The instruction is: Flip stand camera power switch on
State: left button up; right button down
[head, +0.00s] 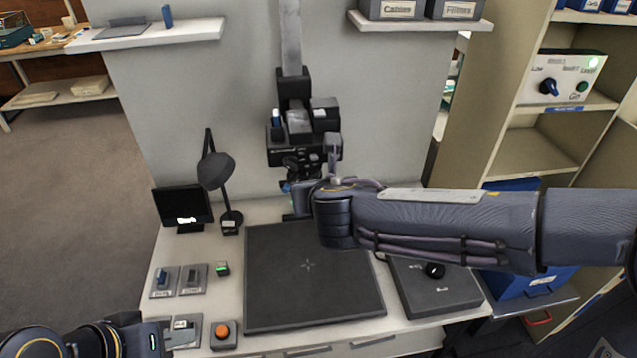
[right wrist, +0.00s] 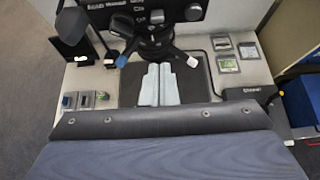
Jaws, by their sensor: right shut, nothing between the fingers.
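The stand camera (head: 305,150) is a black unit with small parts on its face, mounted on a grey column (head: 290,40) at the back of the desk.
Two small switch plates (head: 163,281), a green-lit box (head: 222,268) and an orange button (head: 223,331) sit left of the baseboard. A desk lamp (head: 215,172) and small monitor (head: 183,208) stand behind them. A flat dark box (head: 435,288) lies to the right, near shelving (head: 535,150).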

jog(key=v, duration=0.4)
jog(key=shift+r, duration=0.3)
jog(key=s+d+f+m+g+h, duration=0.1)
jog(key=s+d+f+m+g, duration=0.15)
jog(key=s+d+m, duration=0.45)
jog(key=s+d+f+m+g+h, duration=0.1)
jog(key=s+d+f+m+g, duration=0.15)
jog(key=d+m, duration=0.9)
jog(key=s+f+m+y, duration=0.2)
jog(key=s+m, duration=0.4)
jog(key=m, duration=0.4)
jog(key=s+f+m+y, duration=0.2)
jog(key=s+m, duration=0.4)
jog(key=m, duration=0.4)
jog(key=shift+a+g+y, duration=0.3)
jog(key=shift+a+g, duration=0.1)
jog(key=shift+a, duration=0.05)
